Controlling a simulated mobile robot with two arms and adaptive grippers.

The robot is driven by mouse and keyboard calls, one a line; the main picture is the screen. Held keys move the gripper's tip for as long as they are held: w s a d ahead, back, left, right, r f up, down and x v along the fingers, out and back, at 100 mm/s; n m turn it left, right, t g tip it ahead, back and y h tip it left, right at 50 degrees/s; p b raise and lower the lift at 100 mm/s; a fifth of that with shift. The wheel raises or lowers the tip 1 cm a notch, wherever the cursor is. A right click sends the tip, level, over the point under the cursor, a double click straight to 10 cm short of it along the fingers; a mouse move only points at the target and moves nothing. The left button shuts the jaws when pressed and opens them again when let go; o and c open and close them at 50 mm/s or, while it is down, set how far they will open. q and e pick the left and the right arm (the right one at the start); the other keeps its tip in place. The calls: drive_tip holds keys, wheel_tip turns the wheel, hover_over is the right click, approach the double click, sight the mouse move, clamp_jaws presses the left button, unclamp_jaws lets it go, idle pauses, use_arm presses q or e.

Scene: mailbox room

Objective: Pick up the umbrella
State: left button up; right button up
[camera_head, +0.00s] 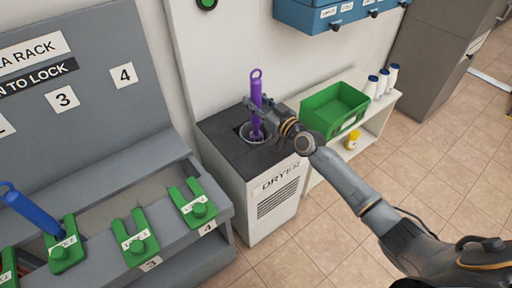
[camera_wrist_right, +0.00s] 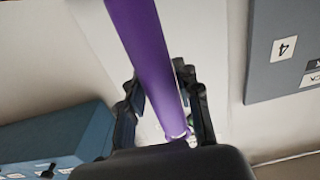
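The purple umbrella (camera_head: 256,92) stands nearly upright at the dryer (camera_head: 270,180), with its ring-ended handle up and its lower end in the round opening in the dark top. My right gripper (camera_head: 258,106) reaches it from the right and has its fingers around the shaft below the handle. In the right wrist view the purple shaft (camera_wrist_right: 147,50) runs between the two fingers (camera_wrist_right: 160,92), which look closed against its sides. Part of the shaft is hidden behind the gripper. My left gripper is not in view.
A grey umbrella rack (camera_head: 95,100) with green holders stands at left, with a blue umbrella (camera_head: 32,212) in it. A green bin (camera_head: 335,112) and white bottles (camera_head: 382,82) stand on a white shelf right of the dryer. Blue mailboxes (camera_head: 325,14) hang above.

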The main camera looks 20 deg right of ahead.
clamp_jaws()
drive_tip(key=shift+r, duration=0.1)
